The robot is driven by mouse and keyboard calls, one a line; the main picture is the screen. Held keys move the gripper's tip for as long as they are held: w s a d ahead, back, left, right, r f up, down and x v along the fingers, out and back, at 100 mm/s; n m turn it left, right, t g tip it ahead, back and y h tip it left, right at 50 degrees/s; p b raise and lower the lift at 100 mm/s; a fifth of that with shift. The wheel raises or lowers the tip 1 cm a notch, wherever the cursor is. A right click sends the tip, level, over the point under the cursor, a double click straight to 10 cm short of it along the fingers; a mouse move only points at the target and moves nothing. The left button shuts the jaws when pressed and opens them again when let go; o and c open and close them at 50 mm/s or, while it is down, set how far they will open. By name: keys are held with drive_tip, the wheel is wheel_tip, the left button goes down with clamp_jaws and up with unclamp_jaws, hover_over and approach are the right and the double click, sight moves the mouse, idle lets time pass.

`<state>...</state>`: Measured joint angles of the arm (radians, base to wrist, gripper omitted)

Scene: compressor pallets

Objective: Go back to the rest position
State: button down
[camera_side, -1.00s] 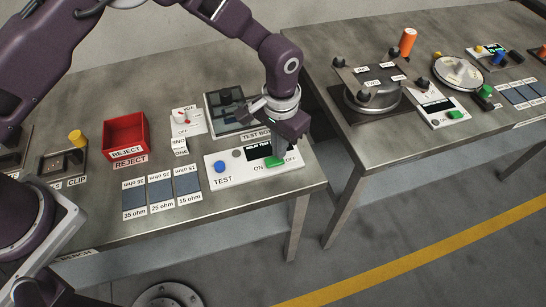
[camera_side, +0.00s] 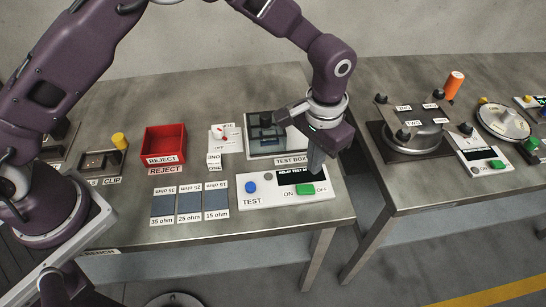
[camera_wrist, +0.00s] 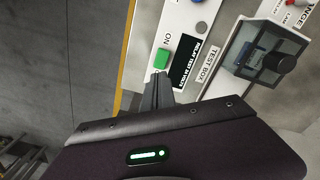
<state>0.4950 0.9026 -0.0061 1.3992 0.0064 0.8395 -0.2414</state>
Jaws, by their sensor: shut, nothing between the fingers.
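My gripper (camera_side: 316,165) is shut and empty. Its fingers point down just above the right end of the white test panel (camera_side: 278,200), near the dark display reading "RELAY TEST". A green rocker switch (camera_side: 305,189) marked ON and OFF lies just below and in front of the fingertips, which look apart from it. In the wrist view my closed fingers (camera_wrist: 158,80) end close to the green switch (camera_wrist: 161,59), and the gripper body covers the lower part of the picture.
Behind the panel stands the test box (camera_side: 268,138), close to my gripper. A red reject bin (camera_side: 164,142) and several dark ohm-marked pads sit to the left. Past a gap on the right, a second table (camera_side: 400,195) carries a round metal fixture (camera_side: 415,138).

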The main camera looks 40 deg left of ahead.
drive_tip(key=s+a+r+n+t, duration=0.1)
drive_tip(key=s+a+r, duration=0.2)
drive_tip(key=a+r, duration=0.5)
drive_tip(key=s+a+r+t, duration=0.1)
drive_tip(key=s+a+r, duration=0.25)
drive_tip(key=r, duration=0.75)
drive_tip(key=s+a+r+n+t, duration=0.1)
drive_tip(key=s+a+r, duration=0.1)
drive_tip(key=s+a, duration=0.3)
drive_tip(key=s+a+r+n+t, duration=0.1)
drive_tip(key=s+a, duration=0.5)
drive_tip(key=s, duration=0.7)
drive_tip(key=shift+s+r+t, duration=0.4)
drive_tip(key=shift+r+t, duration=0.1)
drive_tip(key=shift+t, duration=0.3)
